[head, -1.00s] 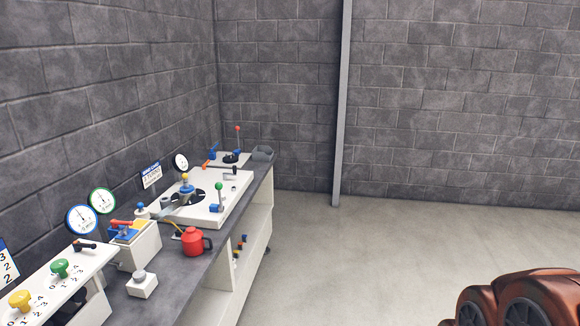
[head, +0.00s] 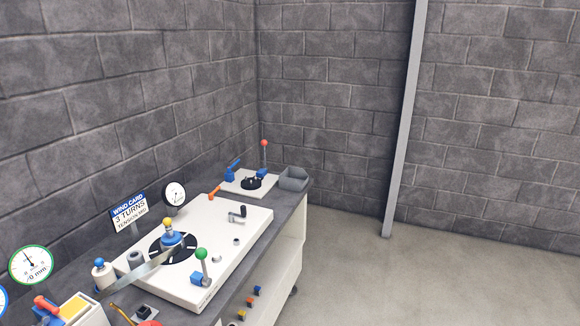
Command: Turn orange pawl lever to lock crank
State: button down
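A small orange lever (head: 215,191) sits at the far left edge of the large white plate (head: 222,262) on the bench. On this plate a black disc (head: 182,250) carries a blue hub with a yellow knob (head: 168,222). A grey metal strip (head: 140,272) runs up to the disc. A small dark crank-like handle (head: 238,212) stands near the plate's far right. A green-knobbed lever on a blue block (head: 201,256) stands at the front right. Which part is the crank to be locked I cannot tell. My gripper is not in view.
Behind the plate is a smaller white plate with a red-ball lever (head: 264,144), blue parts and a grey bin (head: 293,179). A wind card (head: 130,212) and a dial (head: 174,195) stand by the wall. The floor right of the bench is open (head: 390,285).

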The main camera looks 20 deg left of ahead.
aim_at(210, 195)
jog(key=u, duration=0.2)
jog(key=i, duration=1.65)
jog(key=u, duration=1.2)
jog(key=i, duration=0.95)
jog(key=u, duration=1.5)
jog(key=i, duration=0.45)
jog(key=u, duration=0.25)
